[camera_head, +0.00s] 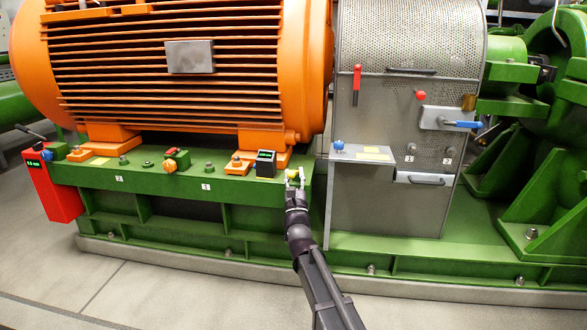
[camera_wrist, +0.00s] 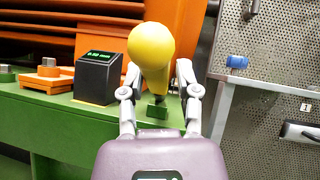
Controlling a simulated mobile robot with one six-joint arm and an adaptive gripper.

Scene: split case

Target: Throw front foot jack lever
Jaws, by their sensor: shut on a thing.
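The yellow-knobbed lever (camera_head: 292,173) stands at the right end of the green base rail, beside the orange motor foot. In the wrist view its yellow knob (camera_wrist: 151,45) is large and rises above my fingers. My gripper (camera_head: 296,177) reaches it from the front. In the wrist view my gripper (camera_wrist: 158,78) has its two grey fingers on either side of the lever, shut on it. The lever's lower part is partly hidden by the knob and fingers. A small green block (camera_wrist: 157,111) shows below, between the fingers.
A black display box (camera_head: 265,164) with green digits stands just left of the lever. A grey perforated guard (camera_head: 410,45) and a shelf with a blue knob (camera_head: 338,145) are close on the right. A red box (camera_head: 52,190) hangs at the far left. The floor in front is clear.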

